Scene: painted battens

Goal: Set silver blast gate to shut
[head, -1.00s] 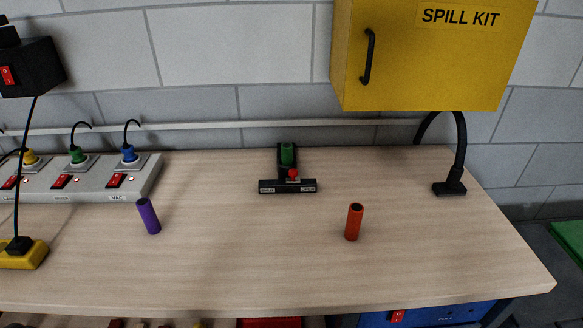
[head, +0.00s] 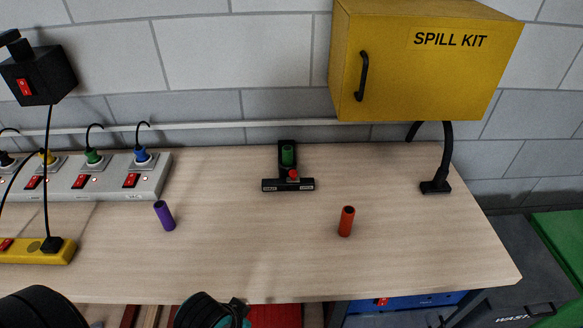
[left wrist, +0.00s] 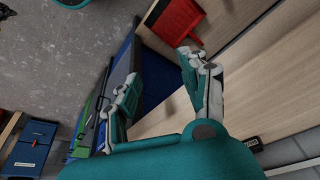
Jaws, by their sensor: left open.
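I cannot make out a silver blast gate in either view. My left gripper (left wrist: 158,66) is open and empty in the left wrist view, with its two teal and grey fingers spread apart. A wooden surface shows to its right and the grey floor to its left. In the head view, dark rounded parts of my own arms show at the bottom edge, but no fingertips. My right gripper is not in view.
A socket strip (head: 110,186) is at left, a yellow spill kit cabinet (head: 420,65) above right. The middle front is clear.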

